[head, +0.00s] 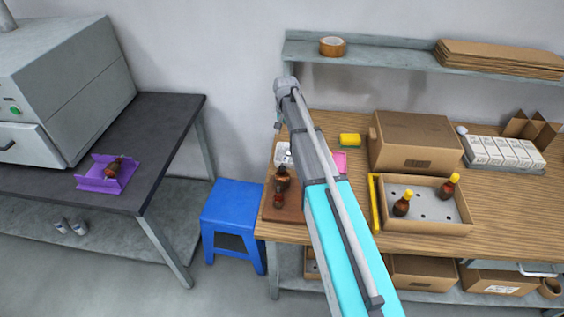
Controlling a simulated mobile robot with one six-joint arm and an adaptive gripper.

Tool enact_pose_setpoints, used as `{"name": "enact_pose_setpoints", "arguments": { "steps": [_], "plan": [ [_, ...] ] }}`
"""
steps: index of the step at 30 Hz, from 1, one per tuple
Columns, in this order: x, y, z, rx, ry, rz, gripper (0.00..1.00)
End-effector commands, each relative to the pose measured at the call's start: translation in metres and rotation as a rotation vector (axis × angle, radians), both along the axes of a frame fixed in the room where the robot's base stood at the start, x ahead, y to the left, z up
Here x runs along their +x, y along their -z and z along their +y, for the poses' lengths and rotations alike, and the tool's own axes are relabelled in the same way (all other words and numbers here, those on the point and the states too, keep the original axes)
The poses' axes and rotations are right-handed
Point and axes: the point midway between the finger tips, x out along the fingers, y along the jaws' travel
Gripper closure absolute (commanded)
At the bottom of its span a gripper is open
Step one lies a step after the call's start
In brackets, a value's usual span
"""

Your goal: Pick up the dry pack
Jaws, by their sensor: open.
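Nothing in the head view is clearly marked as the dry pack, and I cannot tell which item it is. A dark red-brown part (114,167) lies in a purple holder (95,182) on the dark table at the left. More dark brown parts (281,180) stand on a brown board (284,208) at the wooden bench's left end. A small white item (283,155) and a pink item (340,162) lie near my arm, partly hidden by it. My gripper (277,124) is open, small and mostly hidden beneath the wrist, above the bench's left end.
A grey oven (62,88) stands on the dark table (165,125). A blue stool (233,212) fills the gap beside the wooden bench (500,215).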

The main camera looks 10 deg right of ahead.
Motion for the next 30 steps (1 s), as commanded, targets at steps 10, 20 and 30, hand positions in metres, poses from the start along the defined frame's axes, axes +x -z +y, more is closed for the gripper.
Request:
{"name": "enact_pose_setpoints", "arguments": {
  "steps": [10,20,30],
  "plan": [
    [0.0,0.016,0.0,0.0,-0.001,0.0,0.43],
    [0.0,0.041,0.001,0.0,-0.002,0.0,0.43],
    [0.0,0.066,0.001,0.0,-0.002,0.0,0.43]
  ]
}}
